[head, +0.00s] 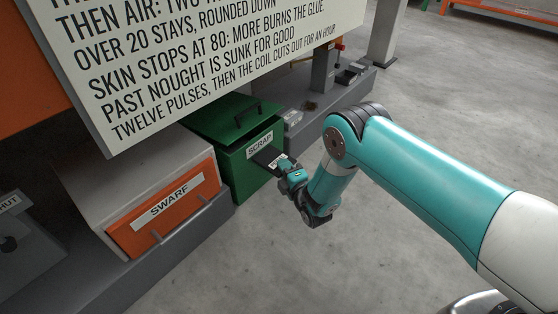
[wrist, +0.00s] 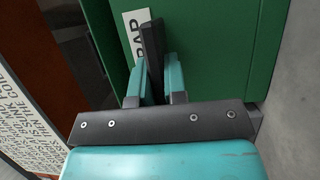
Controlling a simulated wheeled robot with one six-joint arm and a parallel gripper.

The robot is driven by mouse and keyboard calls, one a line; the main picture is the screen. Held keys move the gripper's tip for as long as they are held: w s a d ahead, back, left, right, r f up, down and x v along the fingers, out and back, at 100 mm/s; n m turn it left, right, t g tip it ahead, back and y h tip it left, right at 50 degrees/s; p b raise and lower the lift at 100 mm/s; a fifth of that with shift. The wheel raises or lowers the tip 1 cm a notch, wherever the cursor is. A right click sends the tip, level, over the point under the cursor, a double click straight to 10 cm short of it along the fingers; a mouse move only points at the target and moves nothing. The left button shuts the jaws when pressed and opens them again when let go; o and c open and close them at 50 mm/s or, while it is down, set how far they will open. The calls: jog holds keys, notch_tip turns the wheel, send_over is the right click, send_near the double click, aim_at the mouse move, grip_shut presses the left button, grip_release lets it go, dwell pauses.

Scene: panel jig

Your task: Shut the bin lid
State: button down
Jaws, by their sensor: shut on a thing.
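My gripper (head: 281,166) is in front of the bin's labelled face, below the lid. In the wrist view its teal fingers (wrist: 160,82) are shut on a dark flat bar (wrist: 151,48). The bar points at the green face and partly covers the label; I cannot tell whether it touches the bin.
A grey box with an orange SWARF front (head: 165,218) stands left of the bin. A large text sign (head: 215,60) hangs above and close to it. The floor (head: 440,115) at right is open.

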jog(key=shift+r, duration=0.25)
jog(key=c, duration=1.2)
grip_release()
jog(key=shift+o, duration=0.2)
jog(key=p+v, duration=0.9)
jog(key=v, duration=0.8)
jog(key=shift+s+r, duration=0.25)
jog(key=shift+r, duration=0.15)
